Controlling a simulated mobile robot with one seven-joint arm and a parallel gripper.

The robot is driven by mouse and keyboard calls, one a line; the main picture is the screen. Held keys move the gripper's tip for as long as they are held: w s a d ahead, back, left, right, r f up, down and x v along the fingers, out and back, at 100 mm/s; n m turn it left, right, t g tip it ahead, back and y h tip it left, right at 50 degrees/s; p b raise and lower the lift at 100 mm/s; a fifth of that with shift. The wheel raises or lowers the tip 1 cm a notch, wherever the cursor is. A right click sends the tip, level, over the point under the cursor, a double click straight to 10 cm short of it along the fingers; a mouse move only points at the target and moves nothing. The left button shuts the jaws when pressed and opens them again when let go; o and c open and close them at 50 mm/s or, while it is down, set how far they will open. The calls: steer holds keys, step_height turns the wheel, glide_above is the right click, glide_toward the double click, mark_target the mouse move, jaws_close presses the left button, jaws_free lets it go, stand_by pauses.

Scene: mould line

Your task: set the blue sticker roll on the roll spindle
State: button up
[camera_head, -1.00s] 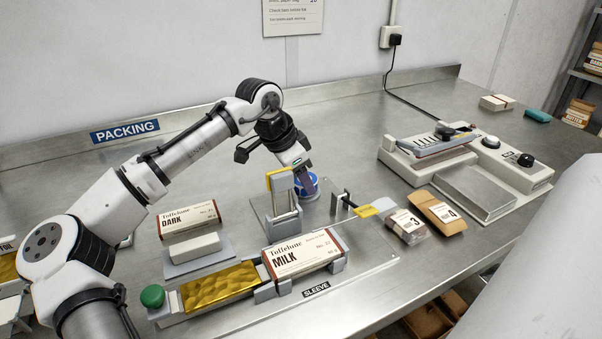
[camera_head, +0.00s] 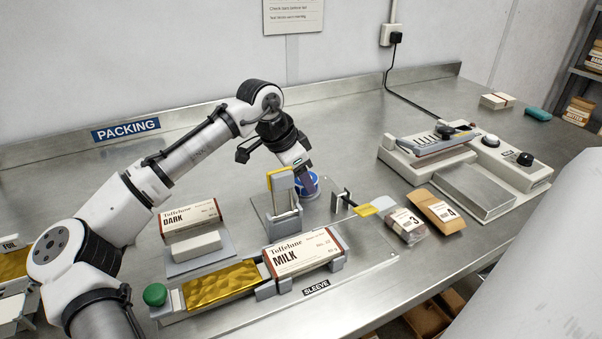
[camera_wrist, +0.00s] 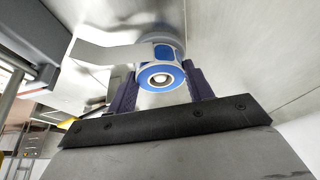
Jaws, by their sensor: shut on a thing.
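The blue sticker roll (camera_head: 311,181) is at the middle of the bench, just behind a grey post with a yellow top. In the wrist view the roll (camera_wrist: 147,80) shows a blue end face, a pale core with a dark round centre, and a white strip trailing to the left. My gripper (camera_head: 306,183) reaches down to it from the upper left. In the wrist view its dark fingers stand on either side of the roll, shut on it. I cannot make out the roll spindle, nor whether anything is inside the core.
The grey post (camera_head: 281,190) stands close in front of the roll. A bracket with a yellow tab (camera_head: 366,210) is to the right. The milk box (camera_head: 303,255) and gold bar (camera_head: 219,287) lie in front. A sealing machine (camera_head: 465,165) stands right. The bench behind is clear.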

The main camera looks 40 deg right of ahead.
steer(key=o, duration=1.1)
steer(key=shift+c, duration=0.2)
steer(key=b+v, duration=0.1)
steer(key=v, duration=1.3)
steer(key=shift+f, duration=0.15)
